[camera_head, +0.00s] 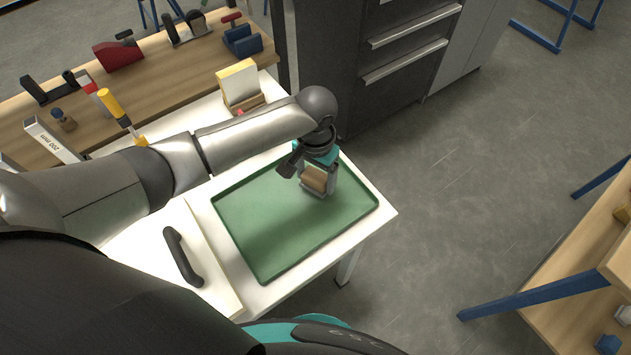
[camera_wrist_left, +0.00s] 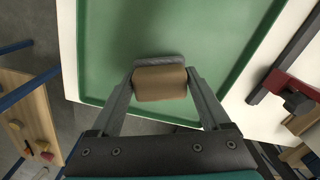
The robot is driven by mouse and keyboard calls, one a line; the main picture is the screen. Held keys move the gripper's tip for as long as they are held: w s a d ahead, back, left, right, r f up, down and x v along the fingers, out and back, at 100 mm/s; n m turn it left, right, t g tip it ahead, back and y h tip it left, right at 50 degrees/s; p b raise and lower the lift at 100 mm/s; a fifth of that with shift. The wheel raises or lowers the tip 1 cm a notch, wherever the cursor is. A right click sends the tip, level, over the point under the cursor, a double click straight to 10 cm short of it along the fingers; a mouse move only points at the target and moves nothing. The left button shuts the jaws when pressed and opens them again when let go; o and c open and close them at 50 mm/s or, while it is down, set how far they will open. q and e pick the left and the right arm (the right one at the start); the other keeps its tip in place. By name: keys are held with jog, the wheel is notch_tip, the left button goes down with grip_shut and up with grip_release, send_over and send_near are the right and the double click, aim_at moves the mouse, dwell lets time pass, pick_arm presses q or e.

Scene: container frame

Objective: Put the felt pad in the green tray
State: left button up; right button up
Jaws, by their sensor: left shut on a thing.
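The green tray (camera_head: 290,225) lies on a white table and also fills much of the left wrist view (camera_wrist_left: 220,28). My left gripper (camera_head: 318,184) is over the far right part of the tray, pointing down. It is shut on the felt pad (camera_wrist_left: 160,84), a small block with a tan-brown body and a grey layer along one side. The pad sits between the fingertips, within the tray's outline in both views. I cannot tell whether it touches the tray floor. The tray floor is otherwise bare where I see it. My right gripper is not in view.
A black handle (camera_head: 182,257) stands on a pale panel left of the tray. A yellow-and-white block (camera_head: 239,84) stands behind the tray. A wooden bench (camera_head: 165,75) with several tools is at the back left. Dark drawers (camera_head: 385,75) stand behind the table.

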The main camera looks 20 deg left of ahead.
aim_at(316, 175)
pick_arm(q)
jog(key=shift+f, duration=1)
jog(key=shift+f, duration=0.1)
jog(key=o, duration=1.3)
jog(key=shift+f, duration=0.1)
notch_tip(316, 175, up, 12)
jog(key=p, duration=0.2)
jog(key=shift+f+p, duration=0.25)
jog(key=shift+p, duration=0.05)
jog(key=shift+r, duration=0.5)
